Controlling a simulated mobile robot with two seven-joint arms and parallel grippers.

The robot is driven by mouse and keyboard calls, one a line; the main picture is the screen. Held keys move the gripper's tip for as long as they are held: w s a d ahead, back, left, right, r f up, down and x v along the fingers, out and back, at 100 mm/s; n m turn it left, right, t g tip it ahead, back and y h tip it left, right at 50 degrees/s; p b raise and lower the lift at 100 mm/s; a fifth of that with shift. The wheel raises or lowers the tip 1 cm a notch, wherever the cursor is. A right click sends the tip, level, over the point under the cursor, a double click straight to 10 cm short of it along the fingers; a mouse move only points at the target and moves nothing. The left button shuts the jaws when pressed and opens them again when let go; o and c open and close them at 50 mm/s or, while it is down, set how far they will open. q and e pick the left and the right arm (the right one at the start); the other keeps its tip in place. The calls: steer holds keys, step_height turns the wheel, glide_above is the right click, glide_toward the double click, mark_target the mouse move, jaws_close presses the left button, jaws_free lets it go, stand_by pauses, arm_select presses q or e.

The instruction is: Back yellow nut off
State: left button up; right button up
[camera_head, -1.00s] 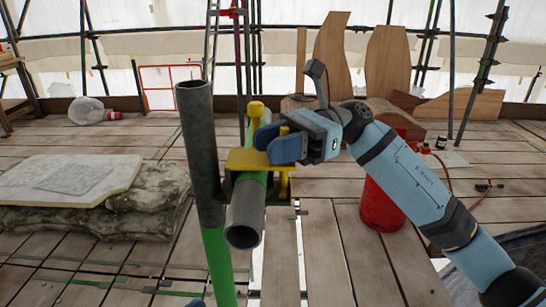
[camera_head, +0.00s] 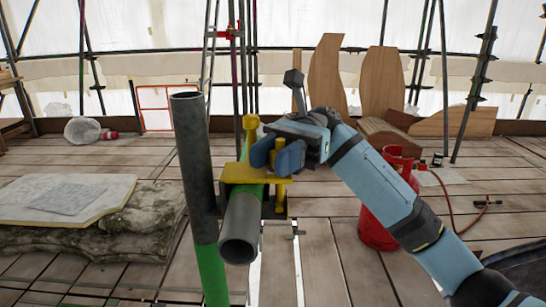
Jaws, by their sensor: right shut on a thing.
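A yellow clamp (camera_head: 238,172) joins an upright grey pole (camera_head: 192,150) with a green lower part to a shorter grey tube (camera_head: 240,235) whose open end faces me. A yellow bolt (camera_head: 251,128) stands up on the clamp's left side. My right gripper (camera_head: 277,156) reaches in from the right. Its blue fingers are shut on the yellow nut (camera_head: 281,144) at the clamp's right side, and they hide most of it. My left gripper is not in view.
A red canister (camera_head: 372,225) stands on the plank floor beneath my right arm. Stacked slabs (camera_head: 70,200) lie at the left. Curved wooden panels (camera_head: 385,80) and scaffold poles stand at the back. Planks between are mostly bare.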

steer(key=o, duration=0.9)
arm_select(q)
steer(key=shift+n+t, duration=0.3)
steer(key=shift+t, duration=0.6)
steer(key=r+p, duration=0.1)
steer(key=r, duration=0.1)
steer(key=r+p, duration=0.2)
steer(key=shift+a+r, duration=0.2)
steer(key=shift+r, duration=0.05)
arm_select(e)
steer(key=v, duration=1.3)
steer(key=shift+w+d, duration=0.3)
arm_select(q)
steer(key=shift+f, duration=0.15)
